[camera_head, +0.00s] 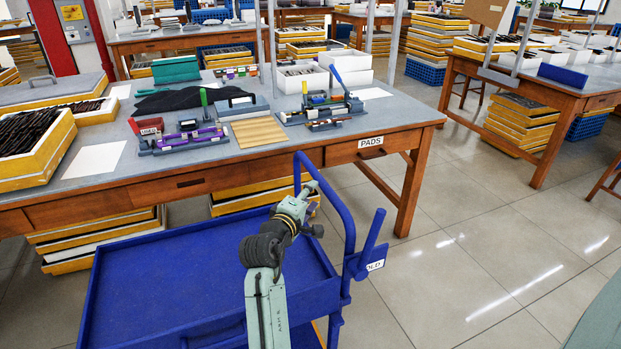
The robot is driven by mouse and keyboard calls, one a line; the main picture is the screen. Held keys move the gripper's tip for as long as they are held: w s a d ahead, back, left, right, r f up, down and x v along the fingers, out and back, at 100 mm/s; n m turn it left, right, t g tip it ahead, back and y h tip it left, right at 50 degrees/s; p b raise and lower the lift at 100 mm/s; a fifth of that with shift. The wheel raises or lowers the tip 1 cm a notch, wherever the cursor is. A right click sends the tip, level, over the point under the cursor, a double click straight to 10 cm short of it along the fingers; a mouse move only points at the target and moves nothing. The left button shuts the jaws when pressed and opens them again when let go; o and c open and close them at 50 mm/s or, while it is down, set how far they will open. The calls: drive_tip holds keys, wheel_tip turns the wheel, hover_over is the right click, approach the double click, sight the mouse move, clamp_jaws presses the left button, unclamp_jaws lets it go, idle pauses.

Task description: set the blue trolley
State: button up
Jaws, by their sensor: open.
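The blue trolley (110,290) stands in front of the near workbench, with an empty blue top tray. Its tubular push handle (342,205) rises and curves on the right side. A blue lever (373,238) sticks up at a tilt beside the handle post, with a white tag (375,265) whose visible letters read "OLD"; its left part is hidden. My pale green arm reaches over the tray's right part. My gripper (312,190) is small in view near the handle's left leg, open, with nothing seen in it. I cannot tell whether it touches the handle.
The near workbench (230,170) holds two fixtures, white boxes (345,65) and yellow trays (30,160). Its drawer is labelled "PADS" (370,142). Stacked yellow trays (100,240) sit underneath. Another bench (540,90) stands at the right. The tiled floor (480,240) right of the trolley is clear.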

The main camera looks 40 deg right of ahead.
sight(319, 185)
drive_tip(key=p+x, duration=0.1)
drive_tip(key=x, duration=0.8)
drive_tip(key=shift+w, duration=0.1)
clamp_jaws()
idle(0.6)
